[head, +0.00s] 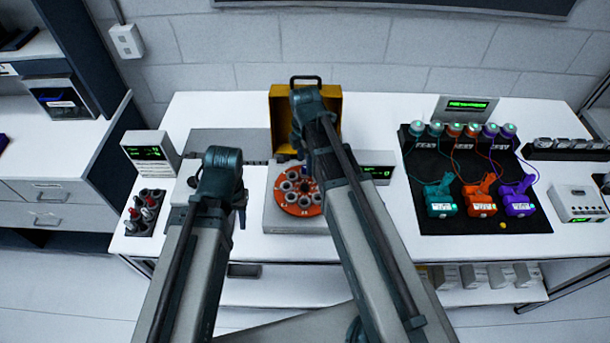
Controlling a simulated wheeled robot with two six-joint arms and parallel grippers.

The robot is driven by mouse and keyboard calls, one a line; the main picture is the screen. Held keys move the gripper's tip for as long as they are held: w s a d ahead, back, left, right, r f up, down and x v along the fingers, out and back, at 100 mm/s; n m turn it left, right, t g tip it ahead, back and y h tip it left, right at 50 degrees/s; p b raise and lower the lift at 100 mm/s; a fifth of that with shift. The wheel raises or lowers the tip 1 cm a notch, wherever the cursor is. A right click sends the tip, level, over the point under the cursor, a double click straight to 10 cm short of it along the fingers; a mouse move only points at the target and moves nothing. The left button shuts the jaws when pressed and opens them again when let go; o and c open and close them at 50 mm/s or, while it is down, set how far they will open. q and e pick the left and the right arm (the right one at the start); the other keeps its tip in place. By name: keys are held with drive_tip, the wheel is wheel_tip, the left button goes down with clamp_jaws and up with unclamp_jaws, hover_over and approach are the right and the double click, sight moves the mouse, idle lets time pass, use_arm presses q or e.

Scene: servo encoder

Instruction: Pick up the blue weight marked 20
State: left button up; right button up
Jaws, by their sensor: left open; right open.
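I cannot make out a blue weight marked 20 in the head view. An orange round carousel (302,209) holds several silver, ring-topped cylinders and stands on a grey base at the middle of the bench. My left gripper (218,195) is open, left of the carousel; the arm covers much of it. My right gripper (300,150) is open at the carousel's far side, mostly hidden behind its own arm. The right arm also covers the carousel's right edge. I see nothing held in either gripper.
A black rack (155,194) with several small items and a display box (150,152) stand at left. A yellow bin (331,103) is behind the carousel. A black mat (422,165) with teal, orange and purple devices lies at right.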

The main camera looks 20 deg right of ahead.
drive_tip(key=shift+f+b, duration=0.45)
drive_tip(key=shift+f, duration=0.5)
use_arm(q)
drive_tip(key=shift+f, duration=0.9)
use_arm(e)
drive_tip(key=shift+r, duration=0.1)
clamp_jaws()
use_arm(q)
drive_tip(key=shift+r, duration=0.15)
use_arm(e)
drive_tip(key=shift+r, duration=0.1)
